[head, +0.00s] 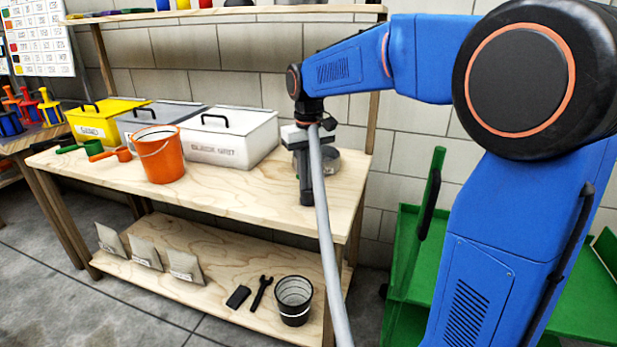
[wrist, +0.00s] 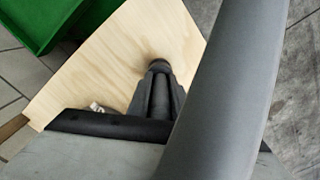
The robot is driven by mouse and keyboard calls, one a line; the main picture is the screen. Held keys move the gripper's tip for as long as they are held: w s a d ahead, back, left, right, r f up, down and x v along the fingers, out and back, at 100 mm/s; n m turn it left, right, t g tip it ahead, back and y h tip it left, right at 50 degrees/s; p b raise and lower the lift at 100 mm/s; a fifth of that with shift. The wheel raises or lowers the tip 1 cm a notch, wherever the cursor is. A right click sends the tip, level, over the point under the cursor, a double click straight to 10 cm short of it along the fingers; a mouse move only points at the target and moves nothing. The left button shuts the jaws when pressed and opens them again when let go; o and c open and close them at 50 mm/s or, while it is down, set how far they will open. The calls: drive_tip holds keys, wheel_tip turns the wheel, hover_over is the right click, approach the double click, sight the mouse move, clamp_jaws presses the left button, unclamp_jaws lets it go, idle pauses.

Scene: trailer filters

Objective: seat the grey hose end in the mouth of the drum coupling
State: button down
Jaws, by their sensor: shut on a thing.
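The grey hose (head: 325,225) runs from my wrist down past the table's front edge and out of the bottom of the head view. In the wrist view the hose (wrist: 235,85) is large and close, covering much of the right side. My gripper (head: 306,192) points down over the right end of the workbench. In the wrist view my gripper (wrist: 158,80) is shut on a dark, round-ended piece, which I take to be the hose end. The gripper's body and the hose hide part of it. I cannot make out the drum coupling in either view.
The wooden workbench (head: 235,190) holds an orange bucket (head: 160,155) and a white lidded box (head: 232,137). A grey rounded object (head: 328,161) is partly hidden behind my gripper. A green cart (head: 404,265) stands right of the bench. The bench's front middle is clear.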

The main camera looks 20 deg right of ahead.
drive_tip(key=c, duration=2)
unclamp_jaws()
drive_tip(key=shift+f, duration=0.15)
drive_tip(key=o, duration=0.4)
